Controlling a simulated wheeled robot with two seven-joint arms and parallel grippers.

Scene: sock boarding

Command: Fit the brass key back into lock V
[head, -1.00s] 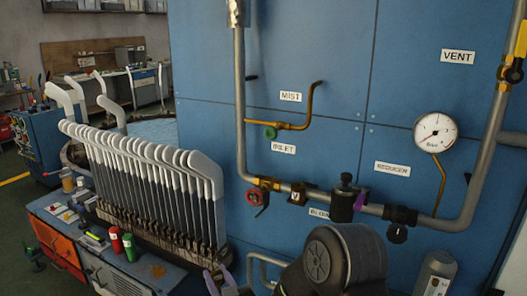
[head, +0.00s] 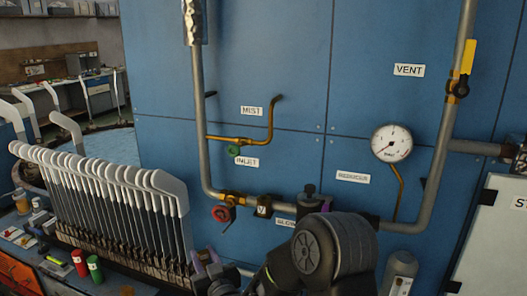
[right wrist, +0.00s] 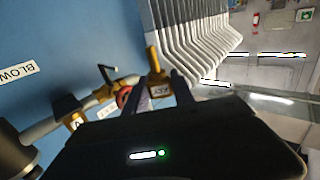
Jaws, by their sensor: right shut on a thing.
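Lock V (head: 264,206) is a small dark block with brass on the pipe, right of a red handwheel, marked V; it also shows in the right wrist view (right wrist: 76,122). The brass key (right wrist: 153,62) stands between the fingers of my right gripper (right wrist: 162,88) in the right wrist view, with a dark KEY tag on it. My right gripper (head: 207,262) is shut on the key, below and left of lock V in the head view and apart from it. The key cannot be made out in the head view. My left gripper is out of view.
The red handwheel (head: 221,214) sits left of the lock, close to my right gripper. A rack of white-topped sock boards (head: 120,195) stands to the left. Red and green bottles (head: 81,263) are on the bench. A pressure gauge (head: 391,144) hangs at right.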

